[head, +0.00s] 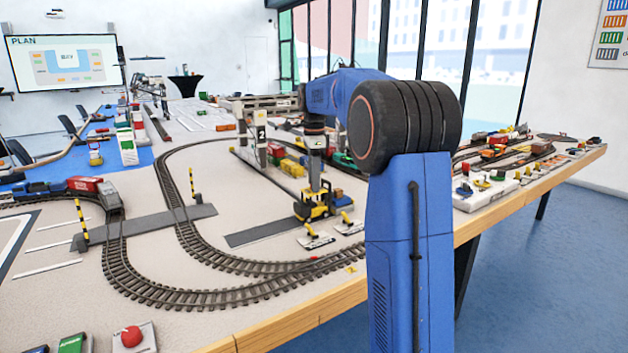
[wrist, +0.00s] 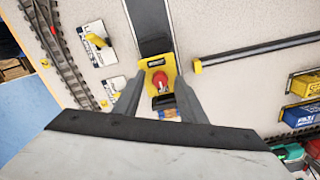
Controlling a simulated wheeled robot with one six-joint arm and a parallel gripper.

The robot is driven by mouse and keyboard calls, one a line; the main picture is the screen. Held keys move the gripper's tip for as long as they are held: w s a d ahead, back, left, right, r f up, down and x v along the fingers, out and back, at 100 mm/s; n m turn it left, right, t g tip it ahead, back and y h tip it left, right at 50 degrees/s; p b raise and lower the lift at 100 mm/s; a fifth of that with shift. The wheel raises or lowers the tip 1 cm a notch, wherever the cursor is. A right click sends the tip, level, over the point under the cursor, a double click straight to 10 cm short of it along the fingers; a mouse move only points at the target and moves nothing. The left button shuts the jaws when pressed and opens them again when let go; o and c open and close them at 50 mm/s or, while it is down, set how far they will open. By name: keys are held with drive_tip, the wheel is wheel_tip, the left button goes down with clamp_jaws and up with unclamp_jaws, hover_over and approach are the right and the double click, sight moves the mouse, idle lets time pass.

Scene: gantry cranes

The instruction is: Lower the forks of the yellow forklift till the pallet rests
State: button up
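The yellow forklift (head: 311,208) stands on the table at the end of a dark grey road strip. My gripper (head: 318,187) points down just above it. In the wrist view, the forklift (wrist: 159,66) with a red part on top lies between the two open fingers of my gripper (wrist: 157,98). I cannot tell whether the fingers touch it. A small orange and blue load (head: 341,198) is at the forklift's right side in the head view. The forks and pallet cannot be made out clearly. Two white plates with yellow levers (head: 315,238) (head: 347,224) are close by.
Curved railway track (head: 195,298) loops in front and to the left. A crane pillar marked 2 (head: 260,146) and coloured wagons (head: 291,167) stand behind. Yellow and blue bins (wrist: 302,116) show at the right of the wrist view. The dark road strip (head: 262,233) is clear.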

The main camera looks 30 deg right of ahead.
clamp_jaws()
drive_tip(key=shift+n, duration=0.4)
drive_tip(key=n, duration=0.9)
drive_tip(key=shift+n, duration=0.3)
idle(0.3)
unclamp_jaws()
